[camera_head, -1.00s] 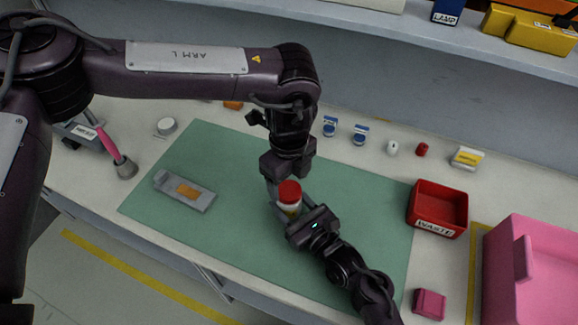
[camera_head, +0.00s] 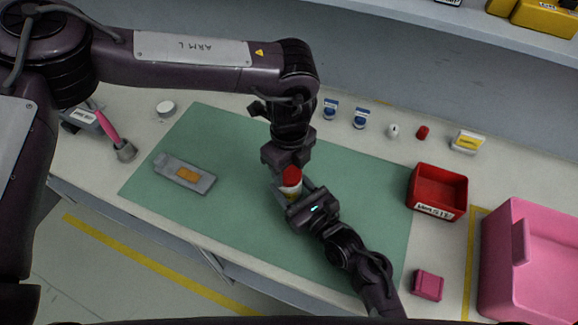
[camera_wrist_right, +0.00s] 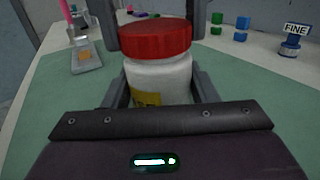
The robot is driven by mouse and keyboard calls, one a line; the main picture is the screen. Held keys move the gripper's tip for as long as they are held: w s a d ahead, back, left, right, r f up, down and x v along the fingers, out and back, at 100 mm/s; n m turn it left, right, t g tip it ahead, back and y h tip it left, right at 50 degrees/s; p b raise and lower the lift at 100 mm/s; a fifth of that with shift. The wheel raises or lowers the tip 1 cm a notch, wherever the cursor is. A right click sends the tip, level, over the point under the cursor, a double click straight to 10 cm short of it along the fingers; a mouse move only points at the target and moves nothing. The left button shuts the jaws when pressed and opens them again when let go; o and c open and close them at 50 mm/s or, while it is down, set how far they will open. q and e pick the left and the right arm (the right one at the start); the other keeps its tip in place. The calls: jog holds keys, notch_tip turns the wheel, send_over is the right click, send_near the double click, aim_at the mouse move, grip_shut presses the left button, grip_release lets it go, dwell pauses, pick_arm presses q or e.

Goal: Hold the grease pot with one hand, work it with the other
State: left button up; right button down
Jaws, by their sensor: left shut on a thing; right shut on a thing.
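The grease pot (camera_head: 291,186) is a white jar with a red lid and a yellow label. It stands upright over the green mat (camera_head: 240,245); its base is hidden. In the right wrist view the pot (camera_wrist_right: 160,75) fills the middle. My right gripper (camera_head: 296,195) is shut on the jar body from the front right, with one finger (camera_wrist_right: 205,85) showing beside it. My left gripper (camera_head: 286,175) comes down from above and is shut on the red lid, its dark fingers on both sides of the lid in the wrist view (camera_wrist_right: 158,25).
A grey tray-like part (camera_head: 185,174) with an orange patch lies on the mat at left. A red waste bin (camera_head: 438,190) and a large pink bin (camera_head: 535,265) stand at right. Small blue, white and red items line the back. The mat's front is clear.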

pick_arm(q)
jog(key=m, duration=1)
jog(key=shift+m, duration=0.4)
jog(key=m, duration=0.6)
jog(key=shift+m, duration=0.3)
jog(key=m, duration=0.4)
jog(key=o, duration=1.1)
jog(key=shift+o, duration=0.2)
notch_tip(320, 180, up, 12)
